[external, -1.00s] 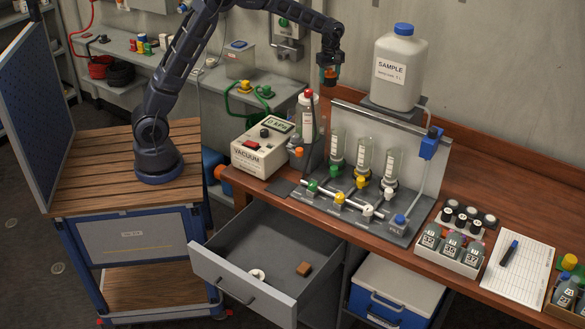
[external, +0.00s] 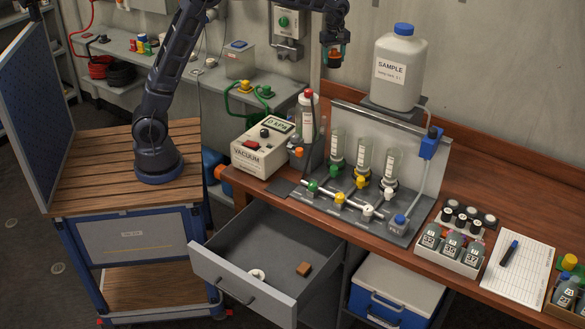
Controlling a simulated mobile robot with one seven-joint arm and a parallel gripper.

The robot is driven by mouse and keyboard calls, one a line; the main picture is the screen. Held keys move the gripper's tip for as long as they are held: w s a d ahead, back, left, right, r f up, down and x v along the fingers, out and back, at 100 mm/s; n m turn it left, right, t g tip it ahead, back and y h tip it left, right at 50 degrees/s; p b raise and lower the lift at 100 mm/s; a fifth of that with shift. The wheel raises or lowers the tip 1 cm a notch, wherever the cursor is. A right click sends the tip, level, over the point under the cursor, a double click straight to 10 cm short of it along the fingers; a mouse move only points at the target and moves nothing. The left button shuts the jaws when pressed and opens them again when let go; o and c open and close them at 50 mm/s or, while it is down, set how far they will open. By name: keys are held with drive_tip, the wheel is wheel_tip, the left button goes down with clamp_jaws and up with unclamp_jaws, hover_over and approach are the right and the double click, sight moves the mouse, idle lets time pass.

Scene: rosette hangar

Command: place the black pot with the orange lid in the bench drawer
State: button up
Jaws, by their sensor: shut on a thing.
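The small black pot with the orange lid (external: 334,59) hangs in my gripper (external: 334,48), high above the back of the bench. My gripper is shut on it, and the fingers hide part of the pot. The bench drawer (external: 238,285) is pulled open at the lower middle, below and to the left of my gripper. Inside it lie a white round piece (external: 257,275) and a small brown block (external: 304,269). Much of the drawer floor is bare.
The vacuum box (external: 261,147), a red-capped bottle (external: 308,122) and the filter rack with glass tubes (external: 363,160) stand on the bench below my gripper. The large sample jug (external: 398,72) stands close on the right. A blue-and-white cooler (external: 393,292) sits right of the drawer.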

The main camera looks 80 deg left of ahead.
drive_tip(key=s+d+m, duration=0.1)
drive_tip(key=d, duration=0.5)
drive_tip(key=s+d, duration=0.2)
drive_tip(key=d, duration=0.5)
drive_tip(key=s+d+r+m, duration=0.1)
drive_tip(key=s+d, duration=0.1)
drive_tip(key=d, duration=0.5)
drive_tip(key=shift+m, duration=0.3)
drive_tip(key=s+d+m, duration=0.6)
drive_tip(key=s+d, duration=2)
drive_tip(key=d, duration=0.2)
drive_tip(key=s+d+f+m, duration=0.1)
drive_tip(key=s+d, duration=0.1)
drive_tip(key=s, duration=0.7)
drive_tip(key=s+d+f+m, duration=0.1)
drive_tip(key=s+d+m, duration=0.15)
drive_tip(key=s, duration=0.55)
drive_tip(key=shift+n, duration=0.45)
wheel_tip(320, 180, down, 49)
drive_tip(key=shift+d+f, duration=0.1)
drive_tip(key=shift+d, duration=0.05)
drive_tip(key=o, duration=1)
